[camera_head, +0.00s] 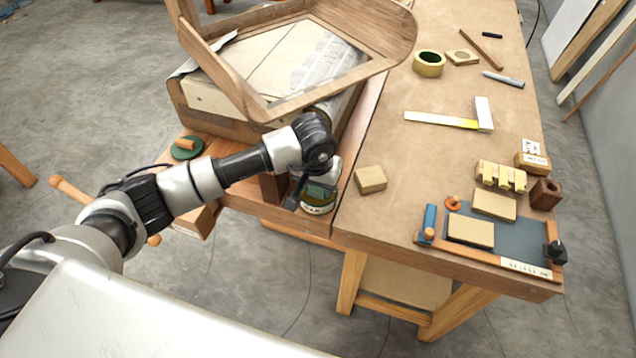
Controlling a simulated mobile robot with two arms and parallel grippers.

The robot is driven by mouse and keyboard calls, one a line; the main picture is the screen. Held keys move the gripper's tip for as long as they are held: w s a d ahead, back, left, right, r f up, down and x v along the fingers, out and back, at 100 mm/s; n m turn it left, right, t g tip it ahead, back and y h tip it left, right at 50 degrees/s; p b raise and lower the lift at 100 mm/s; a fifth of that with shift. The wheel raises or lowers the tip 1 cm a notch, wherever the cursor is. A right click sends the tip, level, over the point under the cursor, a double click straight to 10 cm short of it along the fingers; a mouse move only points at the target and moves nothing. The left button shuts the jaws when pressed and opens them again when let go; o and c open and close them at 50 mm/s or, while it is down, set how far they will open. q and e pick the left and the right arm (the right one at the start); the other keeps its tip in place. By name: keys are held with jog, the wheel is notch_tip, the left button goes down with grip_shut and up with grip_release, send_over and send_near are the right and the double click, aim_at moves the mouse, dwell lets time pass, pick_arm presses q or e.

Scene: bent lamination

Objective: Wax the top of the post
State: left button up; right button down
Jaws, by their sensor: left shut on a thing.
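A round tin labelled "WAX" (317,208) stands at the left front part of the bench, just under my left gripper (318,190). My left gripper points down at the tin and is shut on a small grey-green pad-like thing, mostly hidden by the fingers. I cannot tell whether it touches the wax. A dark brown upright wooden piece (272,188) stands just left of the tin, partly hidden by my arm; it may be the post, but its top is not clear. My right gripper is not in view.
A curved wooden frame (385,60) rests over a form behind my arm. A wooden block (370,180) lies right of the tin. A blue board with blocks (515,240), a tape roll (429,64) and a square (440,120) lie on the bench. The bench's middle is clear.

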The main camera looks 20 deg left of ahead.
pick_arm(q)
jog(key=shift+s+f+b, duration=0.25)
jog(key=shift+f+b, duration=0.1)
jog(key=shift+b, duration=0.05)
dwell(1.1)
jog(key=shift+w+r, duration=0.1)
dwell(0.3)
jog(key=shift+w+r+p, duration=0.15)
jog(key=shift+r+p, duration=0.25)
jog(key=shift+r, duration=0.4)
jog(key=shift+r+p, duration=1.05)
jog(key=shift+r, duration=1.8)
